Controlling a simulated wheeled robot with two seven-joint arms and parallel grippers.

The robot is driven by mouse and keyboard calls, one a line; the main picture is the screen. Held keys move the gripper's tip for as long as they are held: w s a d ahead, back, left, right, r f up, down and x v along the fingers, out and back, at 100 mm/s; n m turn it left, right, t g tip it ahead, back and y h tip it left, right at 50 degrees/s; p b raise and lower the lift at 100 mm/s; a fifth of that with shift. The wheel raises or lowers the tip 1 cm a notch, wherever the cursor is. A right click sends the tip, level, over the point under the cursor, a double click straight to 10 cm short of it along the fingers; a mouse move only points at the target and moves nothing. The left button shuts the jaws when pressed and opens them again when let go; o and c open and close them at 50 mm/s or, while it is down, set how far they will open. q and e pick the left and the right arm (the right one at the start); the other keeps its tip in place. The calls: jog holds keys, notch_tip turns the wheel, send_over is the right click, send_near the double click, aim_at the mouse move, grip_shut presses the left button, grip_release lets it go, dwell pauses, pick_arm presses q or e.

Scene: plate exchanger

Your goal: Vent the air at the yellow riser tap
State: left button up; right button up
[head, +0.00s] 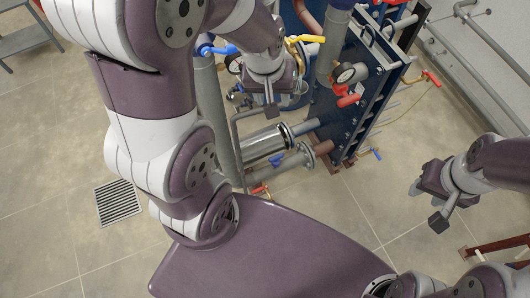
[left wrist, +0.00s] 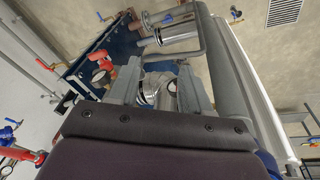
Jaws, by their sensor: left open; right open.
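The yellow tap handle (head: 305,39) shows at the top of the head view, on the pipework left of the blue plate exchanger (head: 355,85). My left gripper (head: 256,104) is just below and left of it in the picture, pointing down, apart from the handle as far as I can see. In the left wrist view its two grey fingers (left wrist: 157,92) are spread, with silver pipework behind the gap. I cannot make out the yellow handle in that view. My right gripper (head: 427,205) is open and empty over the floor at the right.
A blue handle (head: 218,50) sits left of the yellow one. A gauge with a red handle (head: 348,98) is to its right. A silver cylinder (head: 262,143) lies below the left gripper. Grey wall pipes (head: 480,40) run at the upper right.

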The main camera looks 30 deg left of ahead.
pick_arm(q)
jog(key=s+f+m+b, duration=0.2)
jog(key=f+b, duration=0.6)
jog(key=f, duration=0.1)
jog(key=s+f+m+b, duration=0.2)
jog(key=s+f+b, duration=0.1)
jog(key=f+b, duration=0.5)
jog(key=shift+d+f+m+g, duration=0.3)
jog(key=shift+d+f+g, duration=0.15)
jog(key=shift+f, duration=0.5)
